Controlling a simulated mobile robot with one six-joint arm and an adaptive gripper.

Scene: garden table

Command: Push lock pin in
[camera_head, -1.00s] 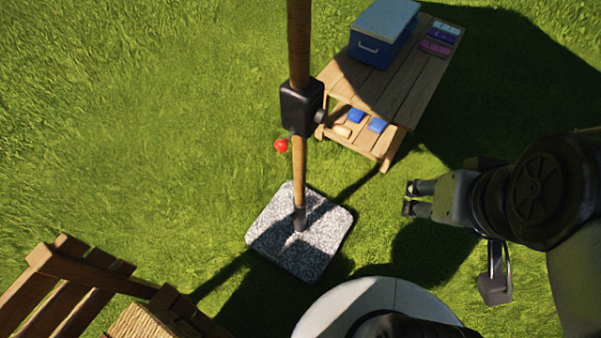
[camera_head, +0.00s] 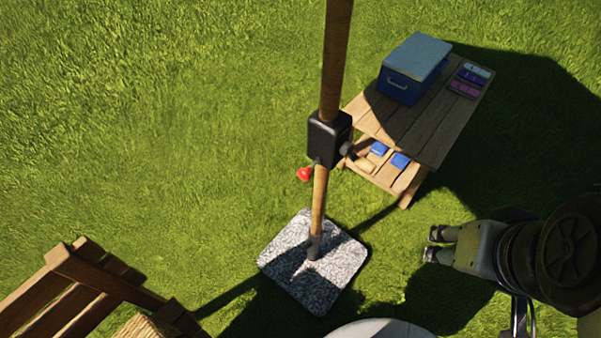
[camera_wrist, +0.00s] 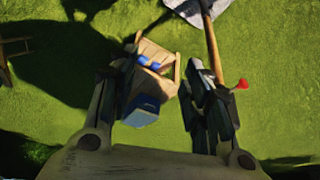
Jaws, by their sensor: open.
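The lock pin with a red knob (camera_head: 304,174) sticks out at the lower left of a black housing (camera_head: 329,138) on a wooden pole (camera_head: 319,195). A dark round knob (camera_head: 347,149) is on the housing's right side. My gripper (camera_head: 436,245) is open and empty, to the right of the pole and well apart from the pin. In the wrist view, the red knob (camera_wrist: 241,84) shows just right of my right finger. My fingers (camera_wrist: 160,95) hide the housing there in part.
The pole stands in a speckled stone base (camera_head: 290,282) on the grass. A wooden chair (camera_head: 90,285) is at lower left. Grass at left is clear.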

